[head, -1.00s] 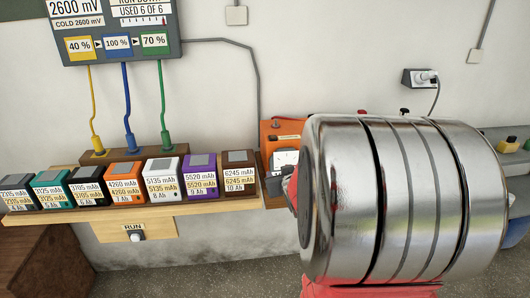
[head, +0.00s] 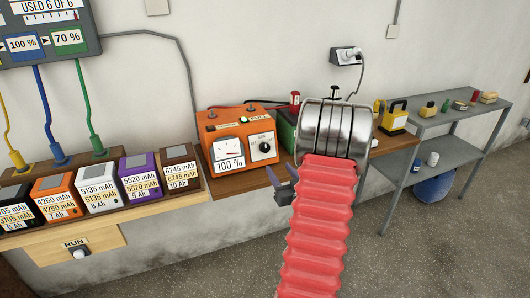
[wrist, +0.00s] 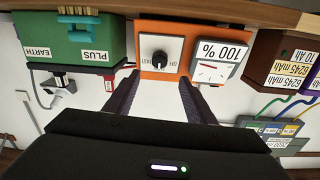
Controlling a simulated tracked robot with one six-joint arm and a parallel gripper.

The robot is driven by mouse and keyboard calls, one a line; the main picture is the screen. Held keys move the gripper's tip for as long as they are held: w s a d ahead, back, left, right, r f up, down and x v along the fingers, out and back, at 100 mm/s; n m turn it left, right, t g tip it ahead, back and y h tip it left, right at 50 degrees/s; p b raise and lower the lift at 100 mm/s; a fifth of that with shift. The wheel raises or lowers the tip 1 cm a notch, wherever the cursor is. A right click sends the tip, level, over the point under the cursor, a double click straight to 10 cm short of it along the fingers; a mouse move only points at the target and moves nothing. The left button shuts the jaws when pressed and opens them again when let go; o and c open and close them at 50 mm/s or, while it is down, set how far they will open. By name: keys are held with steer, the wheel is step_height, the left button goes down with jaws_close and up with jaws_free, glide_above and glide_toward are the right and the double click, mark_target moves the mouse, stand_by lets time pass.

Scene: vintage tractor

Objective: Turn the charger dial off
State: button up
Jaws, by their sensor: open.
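The orange charger (head: 207,126) stands on the wooden bench in the head view, with a meter reading 100 % (head: 229,152) and a black dial (head: 265,147) on a white plate. In the wrist view the scene is upside down; the dial (wrist: 159,60) shows between my fingertips, with words on either side of it. I cannot tell surely which mark it points to. My gripper (wrist: 159,80) is open and empty, apart from the dial. In the head view my gripper (head: 283,184) shows in front of the bench, below and right of the dial, partly hidden by my arm.
A green battery (wrist: 65,38) marked PLUS and EARTH stands beside the charger. Several labelled cells, including a brown one (head: 180,170), line the bench on the other side. A wall socket (head: 346,55) with a plug is above. A grey shelf (head: 450,103) stands at the right.

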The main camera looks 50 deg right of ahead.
mark_target(265, 149)
steer(key=shift+w, duration=0.1)
steer(key=x, duration=1.3)
steer(key=shift+w+d, duration=0.2)
steer(key=shift+w, duration=0.1)
steer(key=shift+c, duration=0.6)
steer(key=c, duration=0.9)
steer(key=shift+a, duration=0.25)
steer(key=shift+d, duration=0.15)
